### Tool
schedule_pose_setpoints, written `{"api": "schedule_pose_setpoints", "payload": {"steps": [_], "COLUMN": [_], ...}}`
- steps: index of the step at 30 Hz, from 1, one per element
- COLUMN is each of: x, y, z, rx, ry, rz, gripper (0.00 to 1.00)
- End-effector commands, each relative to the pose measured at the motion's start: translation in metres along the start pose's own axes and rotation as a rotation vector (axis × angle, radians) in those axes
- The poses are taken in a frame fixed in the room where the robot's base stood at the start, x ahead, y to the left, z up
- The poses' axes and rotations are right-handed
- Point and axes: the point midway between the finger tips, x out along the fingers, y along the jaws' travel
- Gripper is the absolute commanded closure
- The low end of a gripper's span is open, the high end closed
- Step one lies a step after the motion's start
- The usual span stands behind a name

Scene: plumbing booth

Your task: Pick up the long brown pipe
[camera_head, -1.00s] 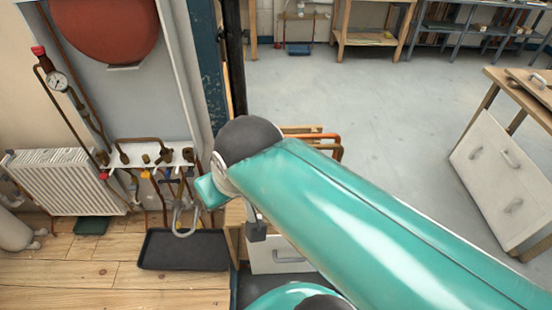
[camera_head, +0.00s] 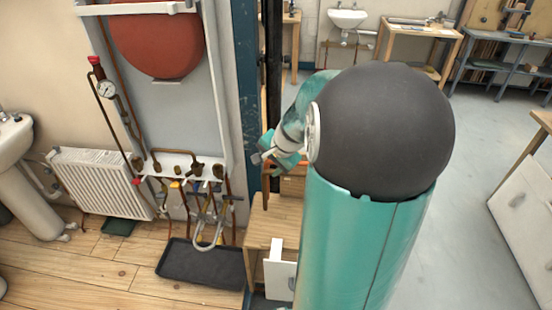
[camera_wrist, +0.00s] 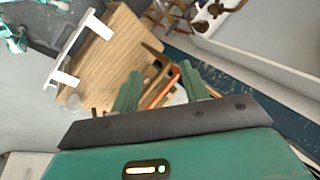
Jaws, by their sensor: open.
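My gripper (camera_wrist: 160,88) is open, with its two green fingers apart and nothing clearly held between them. In the head view my gripper (camera_head: 268,156) is small, beside the dark post and above the wooden bench. Beyond and between the fingers, several brown and copper-coloured pipes lie together at the edge of the bench. One is a bright copper bent pipe (camera_wrist: 172,76); a darker brown piece (camera_wrist: 152,48) lies farther off. I cannot tell which is the long brown pipe. My arm hides most of this area in the head view.
The blue post (camera_head: 247,75) stands close by. A black tray (camera_head: 200,268) lies on the floor under the valve panel (camera_head: 180,164). Open grey floor lies to the right.

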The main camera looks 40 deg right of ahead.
Motion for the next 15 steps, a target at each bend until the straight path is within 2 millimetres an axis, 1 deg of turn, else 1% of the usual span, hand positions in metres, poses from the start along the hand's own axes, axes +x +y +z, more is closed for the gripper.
{"api": "schedule_pose_setpoints", "payload": {"steps": [1,2,3,5,6,9,12,15], "x": [0.01,0.015,0.021,0.029,0.033,0.041,0.045,0.046], "y": [0.018,0.026,0.039,0.06,0.074,0.109,0.137,0.154], "z": [-0.026,-0.04,-0.058,-0.084,-0.101,-0.138,-0.163,-0.177], "rx": [0.111,0.171,0.255,0.381,0.463,0.65,0.789,0.871], "ry": [0.005,0.01,0.016,0.028,0.038,0.059,0.076,0.088], "rz": [-0.014,-0.026,-0.043,-0.072,-0.092,-0.142,-0.184,-0.21], "gripper": [0.55,0.55,0.55,0.55,0.55,0.55,0.55,0.55]}}
